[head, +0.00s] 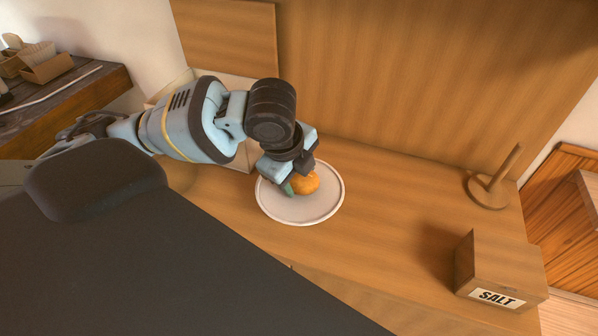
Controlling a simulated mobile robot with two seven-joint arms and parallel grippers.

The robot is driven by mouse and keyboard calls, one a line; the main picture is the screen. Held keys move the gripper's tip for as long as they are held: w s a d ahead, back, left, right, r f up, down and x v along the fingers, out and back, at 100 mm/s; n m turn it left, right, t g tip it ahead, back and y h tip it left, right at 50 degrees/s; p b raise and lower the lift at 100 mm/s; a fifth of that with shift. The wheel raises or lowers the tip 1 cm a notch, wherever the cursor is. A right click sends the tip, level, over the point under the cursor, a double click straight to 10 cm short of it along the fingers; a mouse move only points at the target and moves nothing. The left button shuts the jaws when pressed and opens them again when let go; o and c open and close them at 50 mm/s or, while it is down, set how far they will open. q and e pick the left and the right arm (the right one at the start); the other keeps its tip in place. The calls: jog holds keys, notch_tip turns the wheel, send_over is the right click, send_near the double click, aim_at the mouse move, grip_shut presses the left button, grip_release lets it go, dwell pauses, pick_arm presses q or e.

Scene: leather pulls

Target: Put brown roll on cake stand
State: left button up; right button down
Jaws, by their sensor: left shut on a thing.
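The brown roll (307,184), small, round and orange-brown in this light, shows at the fingertips of my left gripper (296,181). The gripper reaches down from the upper left and is shut on the roll, hiding part of it. A pale round plate-like top, which I take as the cake stand (301,212), lies directly below. The roll appears over its upper middle part; I cannot tell whether it touches the surface. My right gripper is not in view.
A wooden box labelled SALT (497,268) stands at the lower right of the wooden counter (390,225). A wooden holder with an upright post (490,188) stands at the far right. A pale box (243,156) is partly hidden behind my left arm.

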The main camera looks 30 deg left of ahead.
pick_arm(q)
jog(key=shift+w+f, duration=0.1)
jog(key=shift+w, duration=0.05)
jog(key=o, duration=1)
jog(key=shift+c, duration=0.2)
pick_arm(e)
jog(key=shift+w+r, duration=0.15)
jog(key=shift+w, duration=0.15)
pick_arm(q)
jog(key=p+v, duration=0.2)
jog(key=v, duration=1)
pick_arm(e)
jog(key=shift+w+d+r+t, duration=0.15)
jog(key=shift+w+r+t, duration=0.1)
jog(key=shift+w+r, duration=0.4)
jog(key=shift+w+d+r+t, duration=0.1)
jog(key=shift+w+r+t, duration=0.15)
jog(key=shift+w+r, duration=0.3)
